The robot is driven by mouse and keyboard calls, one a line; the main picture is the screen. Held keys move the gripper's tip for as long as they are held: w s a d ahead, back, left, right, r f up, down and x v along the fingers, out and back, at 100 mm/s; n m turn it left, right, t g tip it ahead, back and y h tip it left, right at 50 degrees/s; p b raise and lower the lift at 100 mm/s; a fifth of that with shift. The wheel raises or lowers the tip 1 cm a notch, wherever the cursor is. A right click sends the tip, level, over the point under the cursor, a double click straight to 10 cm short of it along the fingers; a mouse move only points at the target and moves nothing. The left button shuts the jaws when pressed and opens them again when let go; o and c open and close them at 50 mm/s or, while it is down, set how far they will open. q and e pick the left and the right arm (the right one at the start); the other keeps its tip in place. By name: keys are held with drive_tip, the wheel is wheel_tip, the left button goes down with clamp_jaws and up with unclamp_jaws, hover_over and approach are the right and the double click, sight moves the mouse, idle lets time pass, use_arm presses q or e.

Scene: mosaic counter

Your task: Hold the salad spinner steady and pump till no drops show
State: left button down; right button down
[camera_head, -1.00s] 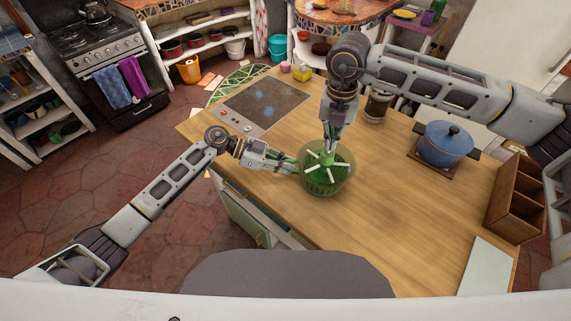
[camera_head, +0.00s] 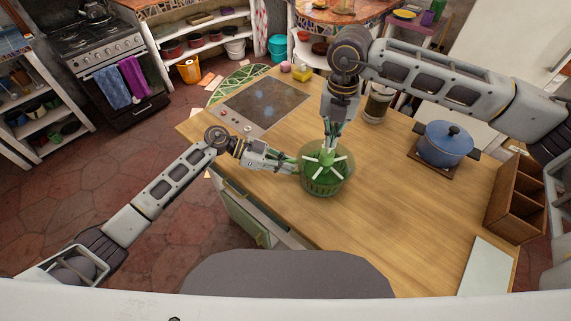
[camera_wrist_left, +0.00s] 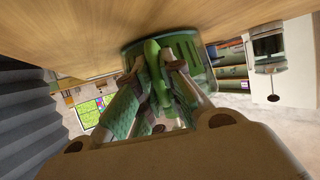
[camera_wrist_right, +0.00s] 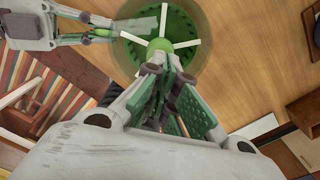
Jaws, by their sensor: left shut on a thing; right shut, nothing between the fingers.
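The salad spinner (camera_head: 327,185) stands upright on the wooden counter, a clear bowl with a green basket inside and white spokes around a green knob on top. My left gripper (camera_head: 292,167) reaches its left side. In the left wrist view it is shut on a green handle (camera_wrist_left: 153,56) at the spinner's side. My right gripper (camera_head: 328,146) points down at the spinner's top from above, shut and empty. In the right wrist view its fingertips are at the green knob (camera_wrist_right: 160,46), in the centre of the spokes. Drops cannot be made out.
A cooktop (camera_head: 265,104) lies behind left. A blue pot (camera_head: 446,148) on a wooden board, a glass jar (camera_head: 377,106) and a wooden divided box (camera_head: 513,198) stand to the right.

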drive_tip(key=shift+r, duration=0.15)
drive_tip(key=shift+r, duration=2.85)
use_arm(q)
drive_tip(key=c, duration=1.5)
unclamp_jaws()
drive_tip(key=shift+o, duration=0.2)
drive_tip(key=shift+a, duration=0.1)
drive_tip(key=v, duration=1.2)
drive_tip(key=shift+r, duration=0.1)
drive_tip(key=shift+s, duration=0.1)
